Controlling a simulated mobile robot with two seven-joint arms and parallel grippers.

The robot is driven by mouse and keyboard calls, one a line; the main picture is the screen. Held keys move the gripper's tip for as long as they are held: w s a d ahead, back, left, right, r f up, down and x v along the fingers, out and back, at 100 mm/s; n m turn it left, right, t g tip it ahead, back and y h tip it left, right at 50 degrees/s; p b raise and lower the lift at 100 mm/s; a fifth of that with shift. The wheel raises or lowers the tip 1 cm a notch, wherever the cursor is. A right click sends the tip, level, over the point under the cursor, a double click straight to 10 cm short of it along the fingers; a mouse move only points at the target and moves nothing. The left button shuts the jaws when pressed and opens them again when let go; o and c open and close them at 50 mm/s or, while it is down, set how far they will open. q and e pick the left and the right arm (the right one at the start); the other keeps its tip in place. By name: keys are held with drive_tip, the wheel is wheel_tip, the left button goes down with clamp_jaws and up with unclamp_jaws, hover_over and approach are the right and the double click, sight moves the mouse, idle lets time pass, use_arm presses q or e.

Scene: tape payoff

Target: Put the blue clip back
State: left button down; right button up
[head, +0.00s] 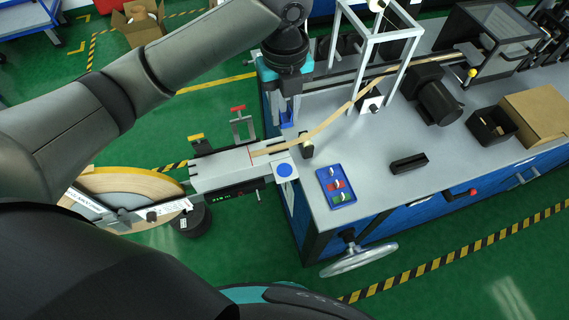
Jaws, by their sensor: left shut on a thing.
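My left gripper (286,112) points down at the left edge of the grey machine bench. It is shut on the blue clip (287,119), of which only a small part shows below the fingers. A small blue tray (322,174) lies on the bench, to the right of and nearer than the gripper. A red clip (335,186) and a green clip (341,197) lie in it; its far end shows no clip of another colour that I can make out. My right gripper is not in view.
A tan tape (325,124) runs from the white splicing unit (225,170) up through a white frame (393,72). A small black-topped post (307,146) stands between gripper and tray. A black holder (409,163) lies right of the tray, with clear bench between.

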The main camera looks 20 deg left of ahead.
use_arm(q)
drive_tip(key=b, duration=0.1)
hover_over(284, 170)
wheel_tip(284, 170, down, 16)
drive_tip(key=shift+d+r, duration=0.1)
drive_tip(key=shift+r, duration=0.15)
drive_tip(key=shift+f+b, duration=0.45)
drive_tip(key=shift+f, duration=1.6)
drive_tip(key=c, duration=0.6)
unclamp_jaws()
drive_tip(key=shift+f, duration=0.15)
drive_tip(key=shift+r, duration=0.3)
wheel_tip(284, 170, up, 12)
drive_tip(key=shift+f+p, duration=0.1)
drive_tip(key=shift+p, duration=0.6)
